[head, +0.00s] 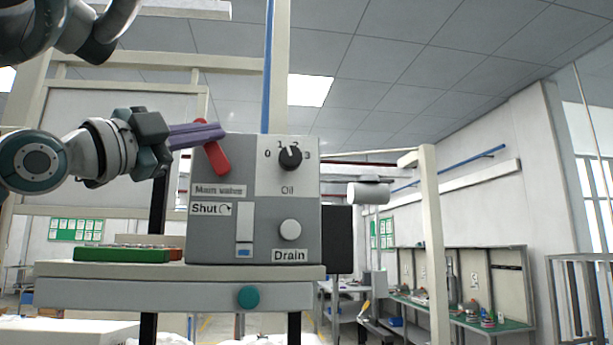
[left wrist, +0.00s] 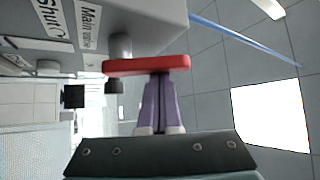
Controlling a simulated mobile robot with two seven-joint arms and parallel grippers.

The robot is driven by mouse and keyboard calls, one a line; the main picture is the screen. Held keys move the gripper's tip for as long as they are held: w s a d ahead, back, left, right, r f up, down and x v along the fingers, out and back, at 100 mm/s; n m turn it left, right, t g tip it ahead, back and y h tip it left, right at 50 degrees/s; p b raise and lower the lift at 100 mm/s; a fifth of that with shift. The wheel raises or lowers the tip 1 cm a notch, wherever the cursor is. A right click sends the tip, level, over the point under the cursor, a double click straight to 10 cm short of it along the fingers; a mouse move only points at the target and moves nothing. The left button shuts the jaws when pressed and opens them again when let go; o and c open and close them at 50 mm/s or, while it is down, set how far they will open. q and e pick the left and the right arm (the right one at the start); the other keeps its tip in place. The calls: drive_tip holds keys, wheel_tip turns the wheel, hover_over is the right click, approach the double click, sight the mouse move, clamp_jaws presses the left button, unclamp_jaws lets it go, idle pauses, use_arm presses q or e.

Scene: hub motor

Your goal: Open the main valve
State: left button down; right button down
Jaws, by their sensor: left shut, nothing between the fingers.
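The main valve's red lever (head: 217,158) is on the upper left of the grey control box (head: 270,215), above the "Main valve" label (head: 218,190). It is tilted, its top leaning left. A "Shut" label with a curved arrow (head: 211,209) is below. My left gripper (head: 221,133) comes in from the left with its purple fingers together and empty, tips at the lever. In the left wrist view the red lever (left wrist: 125,67) crosses just in front of the fingertips (left wrist: 160,76). I cannot tell if they touch. My right gripper is not in view.
The box also has a black "Oil" dial (head: 290,157), a white slider (head: 244,222) and a round "Drain" knob (head: 290,230). A green tray (head: 120,255) lies left of the box on the grey stand (head: 190,290). Workbenches (head: 460,318) stand far right.

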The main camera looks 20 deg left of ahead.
use_arm(q)
drive_tip(key=shift+s+a+f+n+t+y+b, duration=0.3)
drive_tip(key=shift+f+n+t+y+b, duration=0.35)
drive_tip(key=shift+n+y+b, duration=1.35)
drive_tip(key=shift+s+a+f+n+t+y+b, duration=0.1)
drive_tip(key=shift+a+f+n+t+y+b, duration=0.7)
drive_tip(key=shift+n+y, duration=2.05)
drive_tip(key=shift+s+d+f+n+t+y+b, duration=0.15)
drive_tip(key=shift+f+n+t+y+b, duration=0.3)
drive_tip(key=shift+n+y+b, duration=2)
drive_tip(key=shift+r+n+h+p, duration=0.1)
drive_tip(key=shift+n+h+p, duration=0.5)
drive_tip(key=shift+h, duration=0.1)
wheel_tip(320, 180, up, 5)
drive_tip(key=p, duration=0.4)
drive_tip(key=w+d+b+v, duration=0.1)
drive_tip(key=b+v, duration=0.6)
drive_tip(key=v, duration=0.4)
drive_tip(key=shift+d+f, duration=0.25)
drive_tip(key=shift+f, duration=0.1)
